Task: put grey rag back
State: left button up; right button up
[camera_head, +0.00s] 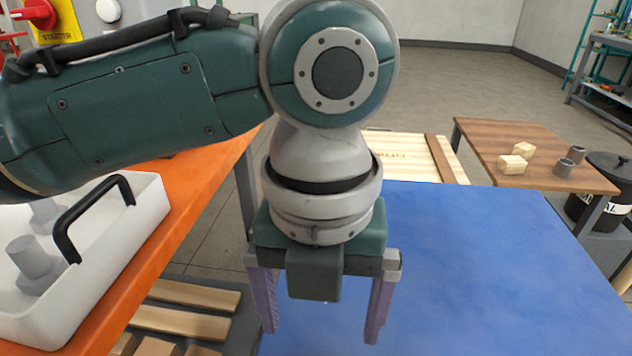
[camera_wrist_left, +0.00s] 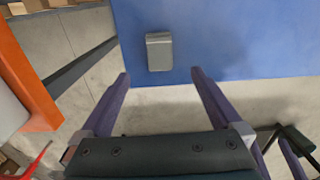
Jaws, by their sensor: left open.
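The grey rag (camera_wrist_left: 159,51) shows in the left wrist view as a small grey rectangle lying on the blue tabletop (camera_wrist_left: 225,35), near its edge. In the head view my left gripper and wrist hide it. My left gripper (camera_head: 321,334) points down at the near left part of the blue top (camera_head: 480,260). Its two purple fingers are wide apart with nothing between them. In the left wrist view the open fingertips (camera_wrist_left: 160,74) lie either side of the rag's line, apart from it.
A white tote (camera_head: 140,235) with a black handle and grey parts stands on an orange bench (camera_head: 205,190) at left. A wooden crate (camera_head: 410,150) is behind the blue top. A brown table (camera_head: 540,180) with wooden blocks stands right. The visible blue top is otherwise clear.

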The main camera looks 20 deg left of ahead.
pick_arm(q)
jog(key=s+d+f+n+t+h, duration=0.1)
jog(key=s+d+n+h, duration=0.15)
jog(key=n, duration=0.55)
jog(key=s+d+n+t+h, duration=0.1)
jog(key=s+n, duration=0.3)
jog(key=n, duration=0.3)
jog(key=s+a+n+t+y, duration=0.1)
jog(key=s+a+n+y, duration=0.2)
jog(key=a+n, duration=0.9)
jog(key=s+n, duration=0.3)
jog(key=shift+s+a+f+n+t, duration=0.15)
jog(key=shift+a+f+n+t, duration=0.15)
jog(key=shift+a+n, duration=0.1)
jog(key=shift+r, duration=0.1)
